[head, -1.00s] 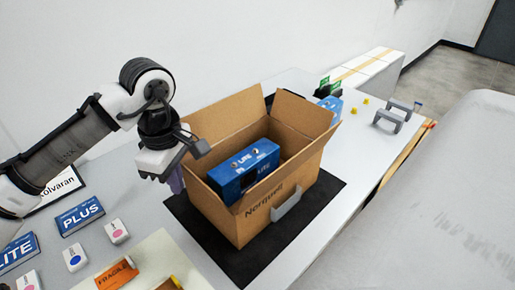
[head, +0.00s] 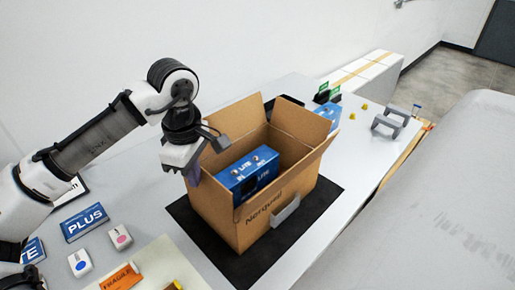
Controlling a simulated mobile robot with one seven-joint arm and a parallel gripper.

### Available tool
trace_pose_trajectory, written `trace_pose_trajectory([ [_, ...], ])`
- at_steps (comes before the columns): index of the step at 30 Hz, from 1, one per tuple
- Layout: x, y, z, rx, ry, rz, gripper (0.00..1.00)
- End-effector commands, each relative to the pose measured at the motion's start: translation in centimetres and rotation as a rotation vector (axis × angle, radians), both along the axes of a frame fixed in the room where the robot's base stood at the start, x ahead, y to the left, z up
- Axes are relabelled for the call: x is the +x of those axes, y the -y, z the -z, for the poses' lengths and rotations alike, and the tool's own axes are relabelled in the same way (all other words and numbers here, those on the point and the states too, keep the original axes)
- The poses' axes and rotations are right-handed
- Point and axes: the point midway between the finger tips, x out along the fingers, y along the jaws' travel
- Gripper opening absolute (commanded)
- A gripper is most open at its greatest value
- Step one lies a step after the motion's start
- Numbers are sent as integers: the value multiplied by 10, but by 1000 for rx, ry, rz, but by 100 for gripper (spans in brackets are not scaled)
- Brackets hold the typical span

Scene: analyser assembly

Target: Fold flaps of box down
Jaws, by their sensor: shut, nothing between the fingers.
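An open cardboard box (head: 228,219) stands upright on a black mat (head: 262,262), with a blue LITE unit (head: 243,180) inside. The far-left flap (head: 236,124) and the right-hand flap (head: 300,120) stand up, leaning outward. The near-left flap is mostly hidden behind my gripper, and the front flap is hard to make out. My gripper (head: 192,177) is shut and empty, pointing down at the box's left edge. Its fingertips are partly hidden, and I cannot tell if they touch the left flap.
A blue PLUS card (head: 84,222) and small white button modules (head: 81,263) lie left of the mat. An orange FRAGILE label (head: 121,277) is in front. Grey bracket parts (head: 390,122) stand at the right rear. Bare table lies right of the mat.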

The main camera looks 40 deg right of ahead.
Motion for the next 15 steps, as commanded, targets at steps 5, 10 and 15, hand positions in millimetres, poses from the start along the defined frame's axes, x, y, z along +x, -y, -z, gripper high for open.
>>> trace_pose_trajectory([
  [5, 0, 8, -2, 0, -2, 1, 0],
  [10, 0, 25, -4, 0, -2, 2, 0],
  [15, 1, 33, -1, 0, -1, 0, 0],
])
